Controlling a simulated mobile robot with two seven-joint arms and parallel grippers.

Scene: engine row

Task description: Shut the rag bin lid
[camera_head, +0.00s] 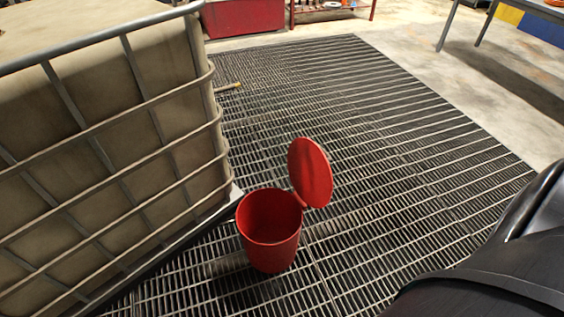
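A red round rag bin (271,245) stands upright on the metal floor grating, near the middle of the head view. Its red lid (311,172) stands open, tilted up from the hinge at the bin's back right rim. The inside of the bin looks dark red, and I see nothing clearly in it. Neither of my grippers shows in the view. A dark curved form fills the lower right corner, and I cannot tell what it is.
A large caged tank (110,140) stands close to the left of the bin. The grating (400,150) is clear to the right of and behind the bin. A red cabinet (243,17) and a table leg (447,25) are at the back.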

